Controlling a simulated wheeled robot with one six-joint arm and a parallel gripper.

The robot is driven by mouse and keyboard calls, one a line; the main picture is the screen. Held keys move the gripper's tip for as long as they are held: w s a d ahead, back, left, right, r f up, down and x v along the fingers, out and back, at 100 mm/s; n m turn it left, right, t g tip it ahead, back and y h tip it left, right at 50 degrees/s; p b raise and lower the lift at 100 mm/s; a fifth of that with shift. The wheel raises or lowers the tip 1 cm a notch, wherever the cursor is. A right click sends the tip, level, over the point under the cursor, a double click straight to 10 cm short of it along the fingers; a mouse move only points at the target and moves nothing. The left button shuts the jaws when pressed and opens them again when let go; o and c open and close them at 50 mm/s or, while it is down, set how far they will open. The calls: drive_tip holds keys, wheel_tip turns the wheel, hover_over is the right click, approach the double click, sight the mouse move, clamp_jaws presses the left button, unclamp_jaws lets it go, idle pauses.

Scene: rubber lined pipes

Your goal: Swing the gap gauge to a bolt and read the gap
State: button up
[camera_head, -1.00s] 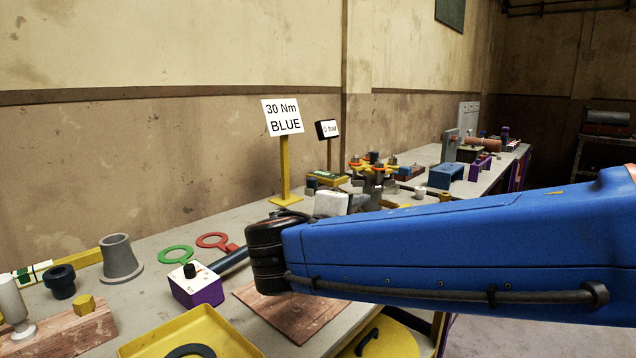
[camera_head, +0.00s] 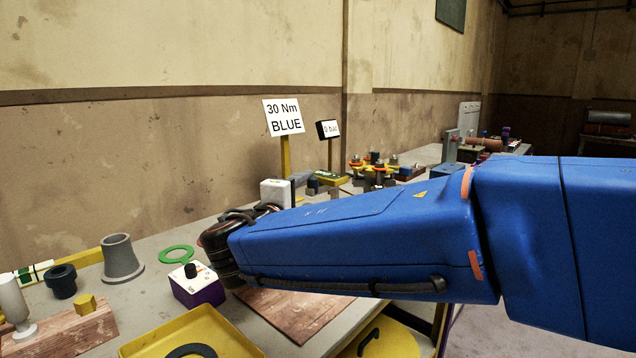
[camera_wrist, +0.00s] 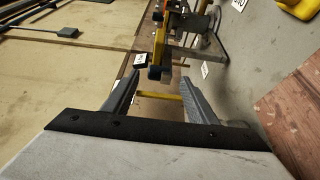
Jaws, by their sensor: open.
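The flange assembly (camera_head: 376,172) stands on the bench beyond my arm in the head view. It carries several bolts with yellow and red parts, and my arm covers its lower part. I cannot single out the gap gauge in either view. My gripper (camera_wrist: 161,79) is open and empty in the wrist view. A yellow piece with a dark blue end (camera_wrist: 155,73) shows beyond the fingertips, seemingly apart from them. In the head view the fingers cannot be made out behind my arm.
A sign reading 30 Nm BLUE (camera_head: 284,117) and a small 0 bar display (camera_head: 328,130) stand by the wall.

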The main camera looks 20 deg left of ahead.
sight(318, 181)
drive_tip(key=w, duration=0.9)
drive_tip(key=shift+w, duration=0.1)
drive_tip(key=shift+c, duration=0.6)
